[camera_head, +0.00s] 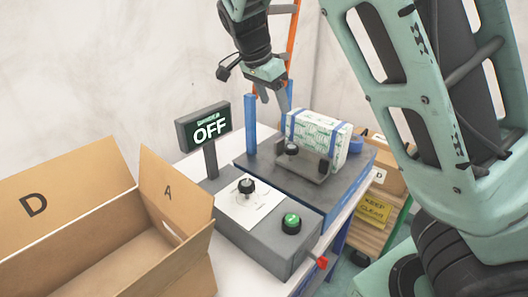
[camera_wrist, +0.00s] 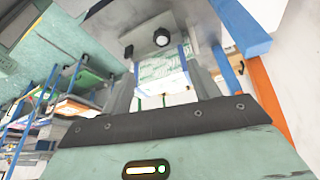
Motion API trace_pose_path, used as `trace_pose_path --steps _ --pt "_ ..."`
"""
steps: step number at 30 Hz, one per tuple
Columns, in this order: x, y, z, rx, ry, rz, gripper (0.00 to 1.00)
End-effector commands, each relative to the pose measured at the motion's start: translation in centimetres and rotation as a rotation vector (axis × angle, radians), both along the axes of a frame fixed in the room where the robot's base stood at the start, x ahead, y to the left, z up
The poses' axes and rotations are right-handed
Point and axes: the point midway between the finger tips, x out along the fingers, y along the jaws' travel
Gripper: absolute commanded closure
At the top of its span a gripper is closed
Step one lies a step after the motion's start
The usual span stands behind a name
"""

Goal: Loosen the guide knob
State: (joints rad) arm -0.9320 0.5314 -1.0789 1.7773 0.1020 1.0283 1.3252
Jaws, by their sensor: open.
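A small black knob with a pale top (camera_head: 291,149) sits on a grey guide bracket (camera_head: 297,165), in front of a white-and-green package with blue straps (camera_head: 318,138). My gripper (camera_head: 275,104) is above and behind the knob, its fingers pointing down and apart, with nothing between them. In the wrist view the knob (camera_wrist: 161,37) shows beyond the fingertips, roughly centred between the open fingers (camera_wrist: 162,66). The strapped package (camera_wrist: 163,72) also shows between them. The gripper does not touch the knob.
A grey control box (camera_head: 262,245) carries a black dial (camera_head: 246,186) and a green knob (camera_head: 292,222). An OFF sign (camera_head: 205,128) and a blue post (camera_head: 250,125) stand left of my gripper. An open cardboard box (camera_head: 110,225) fills the left front.

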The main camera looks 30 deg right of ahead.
Motion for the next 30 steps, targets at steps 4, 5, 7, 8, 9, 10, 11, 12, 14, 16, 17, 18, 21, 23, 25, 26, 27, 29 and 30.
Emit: trace_pose_path --steps 4,5,7,8,9,10,11,12,14,16,17,18,21,23,25,26,27,29,30 --pt "0.2 -0.7 -0.2 -0.013 -0.013 -0.028 0.39" --pt "0.2 -0.8 -0.5 -0.013 -0.012 -0.028 0.39" --pt "0.2 -1.1 -1.4 -0.013 -0.011 -0.028 0.39" --pt "0.2 -1.4 -1.9 -0.013 -0.010 -0.028 0.39" --pt "0.2 -1.7 -2.6 -0.013 -0.010 -0.028 0.39" --pt "0.3 -1.9 -3.2 -0.012 -0.009 -0.027 0.39" --pt "0.3 -2.1 -3.8 -0.012 -0.010 -0.028 0.39" --pt "0.3 -2.5 -4.6 -0.013 -0.009 -0.028 0.39" --pt "0.3 -2.9 -5.8 -0.012 -0.009 -0.027 0.39" --pt "0.4 -3.5 -7.1 -0.013 -0.009 -0.027 0.39" --pt "0.4 -3.8 -7.7 -0.012 -0.009 -0.028 0.39" --pt "0.4 -4.1 -8.5 -0.012 -0.009 -0.027 0.39" --pt "0.5 -4.9 -10.4 -0.011 -0.008 -0.027 0.39" --pt "0.6 -5.4 -11.5 -0.012 -0.008 -0.026 0.39" --pt "0.6 -5.8 -12.7 -0.011 -0.009 -0.027 0.39" --pt "0.6 -6.0 -13.1 -0.011 -0.009 -0.027 0.39" --pt "0.7 -6.2 -13.6 -0.011 -0.009 -0.025 0.39" --pt "0.8 -6.5 -14.3 -0.011 -0.010 -0.024 0.39" --pt "0.8 -6.6 -14.7 -0.011 -0.012 -0.025 0.39"
